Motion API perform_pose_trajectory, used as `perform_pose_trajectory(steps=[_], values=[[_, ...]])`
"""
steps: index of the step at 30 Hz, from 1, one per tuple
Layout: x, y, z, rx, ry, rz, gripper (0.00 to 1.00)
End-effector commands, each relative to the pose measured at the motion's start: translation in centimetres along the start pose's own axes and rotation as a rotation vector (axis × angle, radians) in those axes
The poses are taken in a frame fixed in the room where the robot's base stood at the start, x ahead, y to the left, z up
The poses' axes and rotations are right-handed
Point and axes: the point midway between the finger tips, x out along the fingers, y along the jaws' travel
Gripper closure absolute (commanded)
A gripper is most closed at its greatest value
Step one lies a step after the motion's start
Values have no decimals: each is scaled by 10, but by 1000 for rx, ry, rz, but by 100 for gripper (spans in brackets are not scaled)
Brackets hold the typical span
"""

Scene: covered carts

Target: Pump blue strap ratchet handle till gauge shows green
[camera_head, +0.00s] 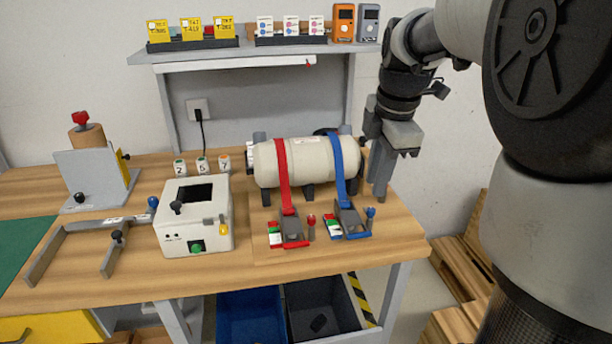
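A cream cylinder (315,162) lies on dark feet on the wooden bench, with a red strap (282,172) and a blue strap (338,163) over it. The blue strap runs down to the blue ratchet (350,220), whose handle has a blue knob (370,212). A small coloured gauge (332,227) sits left of that ratchet; its reading is too small to tell. The red ratchet (291,231) with a red knob (311,220) stands to the left. My gripper (395,175) points down right of the cylinder, behind the blue knob and apart from it. Its finger opening is unclear.
A white box (195,236) with knobs and a green button stands left of the ratchets. A grey fixture (95,178) stands farther left. A shelf (250,57) with cards and meters is behind. Bare bench (400,240) lies right of the blue ratchet.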

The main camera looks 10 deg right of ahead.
Motion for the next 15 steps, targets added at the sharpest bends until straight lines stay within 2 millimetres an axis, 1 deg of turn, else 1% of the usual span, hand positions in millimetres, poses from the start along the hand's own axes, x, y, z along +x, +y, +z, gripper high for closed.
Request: perform_pose_trajectory(steps=[1,15], values=[[11,-2,0,1,2,-5,81],[113,-2,-1,1,1,-5,81]])
